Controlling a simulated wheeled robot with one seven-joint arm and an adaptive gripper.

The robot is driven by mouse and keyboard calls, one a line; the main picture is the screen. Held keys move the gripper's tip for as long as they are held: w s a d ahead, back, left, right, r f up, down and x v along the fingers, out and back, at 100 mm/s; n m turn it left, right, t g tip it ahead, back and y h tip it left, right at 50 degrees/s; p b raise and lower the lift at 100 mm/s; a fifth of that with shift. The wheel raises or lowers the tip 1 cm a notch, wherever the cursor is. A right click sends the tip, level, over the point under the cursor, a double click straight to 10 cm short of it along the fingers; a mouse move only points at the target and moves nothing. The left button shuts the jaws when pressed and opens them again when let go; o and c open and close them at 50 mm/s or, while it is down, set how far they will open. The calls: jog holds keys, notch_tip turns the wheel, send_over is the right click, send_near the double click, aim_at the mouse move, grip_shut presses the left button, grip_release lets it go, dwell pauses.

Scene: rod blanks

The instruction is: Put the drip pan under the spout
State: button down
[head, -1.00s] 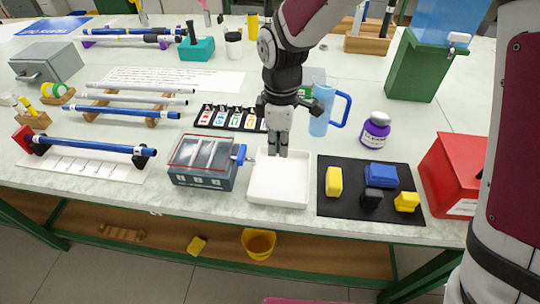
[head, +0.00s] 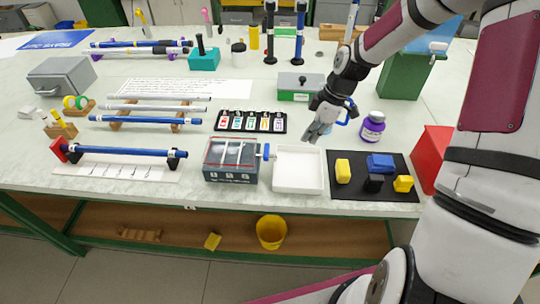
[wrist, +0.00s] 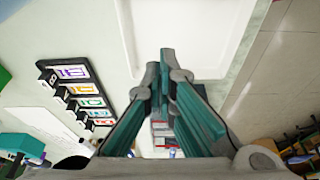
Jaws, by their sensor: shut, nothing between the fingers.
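The drip pan (head: 298,178) is a shallow white square tray, flat on the table. A grey tank (head: 231,174) with a clear top window stands just left of it. The tank's blue spout (head: 268,152) points right and is level with the pan's left rim; I cannot tell whether its mouth is over the pan. My gripper (head: 310,139) is above the table by the pan's far right edge, shut and empty. In the wrist view my shut fingertips (wrist: 166,55) point at the white pan (wrist: 195,30), apart from it as far as I can tell.
A dark mat (head: 345,190) with yellow, blue and black blocks lies right of the pan. A purple-labelled jar (head: 372,127) stands behind the mat. A blue-handled jug (head: 352,111) is mostly hidden behind my gripper. A row of colored cards (head: 251,121) lies behind the tank.

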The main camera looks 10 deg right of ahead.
aim_at(282, 161)
jog(key=x, duration=0.9)
jog(key=shift+a+f, duration=0.2)
jog(key=shift+f, duration=0.1)
jog(key=shift+w+a+f, duration=0.1)
jog(key=shift+w+a, duration=0.15)
jog(key=shift+a, duration=0.3)
jog(key=shift+w+a, duration=0.2)
jog(key=shift+a, duration=0.35)
jog(key=shift+w+a, duration=0.35)
jog(key=shift+a, duration=0.4)
jog(key=shift+w+a, duration=0.3)
jog(key=shift+a, duration=0.4)
jog(key=shift+w+a, duration=0.25)
jog(key=shift+a, duration=0.45)
